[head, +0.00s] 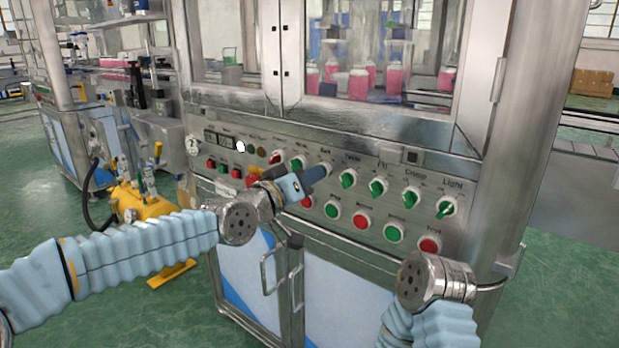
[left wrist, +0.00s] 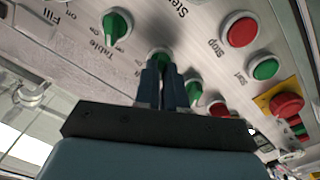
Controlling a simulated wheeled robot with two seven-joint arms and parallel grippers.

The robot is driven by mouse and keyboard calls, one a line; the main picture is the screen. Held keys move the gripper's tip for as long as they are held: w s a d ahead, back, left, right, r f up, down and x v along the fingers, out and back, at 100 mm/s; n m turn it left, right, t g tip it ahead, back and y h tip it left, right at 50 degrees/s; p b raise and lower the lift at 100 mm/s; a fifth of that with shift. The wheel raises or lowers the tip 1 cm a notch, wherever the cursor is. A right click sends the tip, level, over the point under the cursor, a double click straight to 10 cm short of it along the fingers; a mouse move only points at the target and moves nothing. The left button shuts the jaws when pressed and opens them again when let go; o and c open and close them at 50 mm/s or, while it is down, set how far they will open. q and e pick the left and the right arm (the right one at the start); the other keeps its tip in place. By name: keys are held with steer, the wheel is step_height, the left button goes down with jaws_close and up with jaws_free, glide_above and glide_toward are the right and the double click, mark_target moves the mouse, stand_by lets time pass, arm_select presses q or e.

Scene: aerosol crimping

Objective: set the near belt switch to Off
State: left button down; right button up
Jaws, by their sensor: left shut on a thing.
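The near belt switch (left wrist: 160,57) is a green rotary knob beside the Table switch, partly covered by my fingers in the left wrist view. My left gripper (left wrist: 164,65) is shut on this knob, with its dark fingers on either side of it. In the head view my left gripper (head: 318,174) reaches the upper row of the control panel (head: 330,229) from the left. The knob's pointer is hidden by the fingers, so its setting cannot be read. My right wrist shows at the lower right, but its fingers are not in view.
The Table switch (head: 349,179), Fill switch (head: 377,187), Crimp switch (head: 411,197) and Light switch (head: 446,207) continue to the right. Green and red push buttons lie below, including a red button (head: 361,221). Cabinet door handles (head: 296,287) stick out beneath the panel.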

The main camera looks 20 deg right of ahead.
arm_select(q)
steer(key=c, duration=1.2)
jaws_free()
steer(key=shift+b+v, duration=0.95)
steer(key=shift+v, duration=5.95)
